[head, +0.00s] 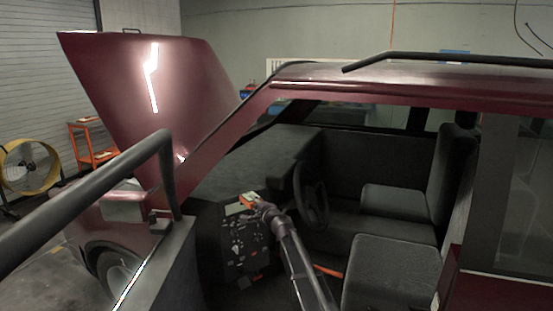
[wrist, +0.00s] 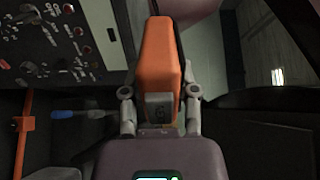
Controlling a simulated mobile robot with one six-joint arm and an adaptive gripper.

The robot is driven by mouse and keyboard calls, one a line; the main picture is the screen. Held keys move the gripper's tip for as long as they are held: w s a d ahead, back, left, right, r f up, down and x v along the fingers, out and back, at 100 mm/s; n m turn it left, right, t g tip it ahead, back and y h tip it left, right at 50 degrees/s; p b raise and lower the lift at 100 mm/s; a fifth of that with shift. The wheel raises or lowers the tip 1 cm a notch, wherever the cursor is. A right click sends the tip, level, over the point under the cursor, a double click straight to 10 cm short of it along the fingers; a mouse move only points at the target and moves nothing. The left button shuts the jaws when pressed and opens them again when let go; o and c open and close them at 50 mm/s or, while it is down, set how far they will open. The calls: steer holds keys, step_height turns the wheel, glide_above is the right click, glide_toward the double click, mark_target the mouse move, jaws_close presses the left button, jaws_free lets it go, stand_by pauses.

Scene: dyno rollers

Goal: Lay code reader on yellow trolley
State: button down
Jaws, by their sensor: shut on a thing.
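The code reader is an orange block (wrist: 162,50) with a grey end, seen in the wrist view. My gripper (wrist: 160,98) is shut on its grey end, with a finger on each side. In the head view the orange reader (head: 247,199) shows small at the tip of my gripper (head: 257,207), inside the red vehicle by the dark switch panel. Its underside is hidden. No clearly yellow trolley shows. An orange cart (head: 92,143) with shelves stands at the left beyond the raised hood; I cannot tell whether it is the trolley.
The dark switch panel (head: 240,245) is close below my gripper. The steering wheel (head: 312,200) and seats (head: 392,270) are to the right. The door frame and roof pillar (head: 225,128) surround the arm. A yellow fan (head: 30,167) stands far left.

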steer(key=s+a+n+g+y+p, duration=0.1)
steer(key=s+a+n+g, duration=0.3)
steer(key=s, duration=0.4)
steer(key=s+a+n+g+y+p, duration=0.1)
steer(key=s+a+n+g+p, duration=0.2)
steer(key=s+g, duration=0.3)
steer(key=s+a+n+g+y+p, duration=0.1)
steer(key=s+a+n+g, duration=0.4)
steer(key=s, duration=0.5)
steer(key=shift+s+a+f+g+p, duration=0.15)
steer(key=shift+a+f+g+p, duration=0.15)
steer(key=shift+f+g+p, duration=0.15)
